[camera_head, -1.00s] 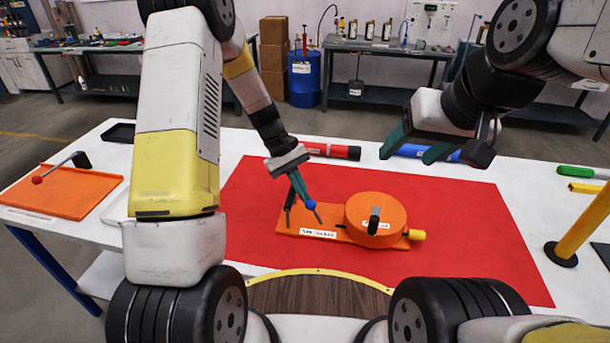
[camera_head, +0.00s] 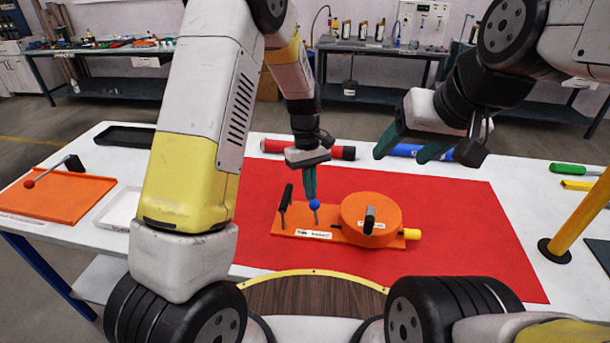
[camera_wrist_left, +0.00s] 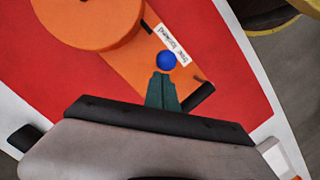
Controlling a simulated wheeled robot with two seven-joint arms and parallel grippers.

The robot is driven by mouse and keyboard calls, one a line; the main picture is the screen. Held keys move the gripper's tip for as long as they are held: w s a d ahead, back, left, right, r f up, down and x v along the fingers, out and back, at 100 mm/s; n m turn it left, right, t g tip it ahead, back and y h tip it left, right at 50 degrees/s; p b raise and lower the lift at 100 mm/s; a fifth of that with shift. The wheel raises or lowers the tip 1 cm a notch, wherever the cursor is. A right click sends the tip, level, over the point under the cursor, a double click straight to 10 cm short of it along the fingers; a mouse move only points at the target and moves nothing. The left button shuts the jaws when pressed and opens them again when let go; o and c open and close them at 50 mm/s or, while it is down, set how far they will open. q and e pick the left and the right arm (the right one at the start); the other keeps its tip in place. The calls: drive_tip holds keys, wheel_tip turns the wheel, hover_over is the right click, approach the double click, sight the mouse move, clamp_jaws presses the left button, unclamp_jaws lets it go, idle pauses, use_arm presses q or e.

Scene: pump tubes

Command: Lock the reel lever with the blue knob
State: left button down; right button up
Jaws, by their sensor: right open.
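The orange reel base (camera_head: 335,240) lies on the red mat with a round reel (camera_head: 358,220) on it. A lever with a blue knob (camera_head: 314,204) stands nearly upright left of the reel; the knob also shows in the left wrist view (camera_wrist_left: 166,60). My left gripper (camera_head: 310,197) points down just behind the knob. Its teal fingers (camera_wrist_left: 163,76) look closed together, with the knob just beyond their tips, not between them; contact is unclear. My right gripper (camera_head: 405,150) is open and empty, above the back of the table on the right.
A black upright handle (camera_head: 286,197) stands at the base's left end, close to my left gripper. Red (camera_head: 335,152) and blue (camera_head: 408,151) tubes lie behind the mat. An orange plate (camera_head: 65,197) with a red-knobbed lever is at left. The mat's right side is clear.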

use_arm(q)
drive_tip(key=d+y, duration=0.2)
drive_tip(key=y, duration=0.1)
drive_tip(key=d+y, duration=0.1)
drive_tip(key=d, duration=0.1)
drive_tip(key=shift+s+n, duration=0.25)
drive_tip(key=shift+n, duration=0.05)
drive_tip(key=shift+r, duration=0.15)
drive_tip(key=shift+r, duration=0.7)
drive_tip(key=shift+r, duration=0.1)
